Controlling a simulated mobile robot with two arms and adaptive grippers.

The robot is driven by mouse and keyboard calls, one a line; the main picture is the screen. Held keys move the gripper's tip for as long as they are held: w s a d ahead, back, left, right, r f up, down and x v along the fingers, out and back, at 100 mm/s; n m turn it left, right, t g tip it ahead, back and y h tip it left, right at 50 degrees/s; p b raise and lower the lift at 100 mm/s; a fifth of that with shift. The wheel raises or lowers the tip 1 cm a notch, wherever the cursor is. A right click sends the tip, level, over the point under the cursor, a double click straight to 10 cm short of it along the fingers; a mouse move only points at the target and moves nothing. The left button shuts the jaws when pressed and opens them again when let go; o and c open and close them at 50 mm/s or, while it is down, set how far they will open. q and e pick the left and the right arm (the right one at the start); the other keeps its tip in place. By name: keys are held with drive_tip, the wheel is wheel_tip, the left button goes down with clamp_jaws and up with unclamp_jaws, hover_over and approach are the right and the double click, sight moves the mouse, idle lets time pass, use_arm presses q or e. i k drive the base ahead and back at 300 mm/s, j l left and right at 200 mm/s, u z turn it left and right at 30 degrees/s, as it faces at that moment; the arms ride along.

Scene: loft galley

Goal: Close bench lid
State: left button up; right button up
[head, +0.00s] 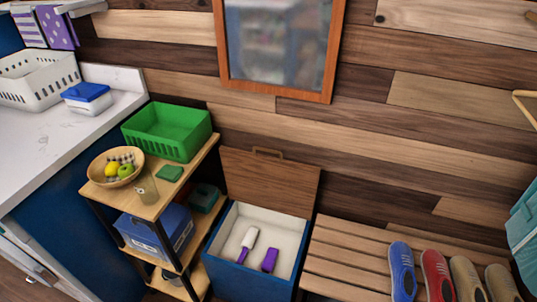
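The bench (236,277) is a blue box with a pale interior, standing between a wooden shelf unit and a slatted seat. Its brown wooden lid (270,185) is open, raised upright at the back against the wall, with a small handle (267,152) on its top edge. Inside the box lie a white item with a purple end (249,239) and a purple item (270,260). Neither of my grippers shows in the head view.
The shelf unit (152,207) at left holds a green basket (167,131) and a fruit bowl (98,182). The slatted seat (345,255) at right bears several shoes. A white counter (40,145) is at far left. The space above the box looks clear.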

sight(280, 186)
drive_tip(key=i+l+z, duration=0.1)
drive_tip(key=z, duration=0.25)
drive_tip(key=i+l+z, duration=0.15)
drive_tip(key=z, duration=0.2)
drive_tip(key=i+z, duration=0.15)
drive_tip(key=z, duration=0.2)
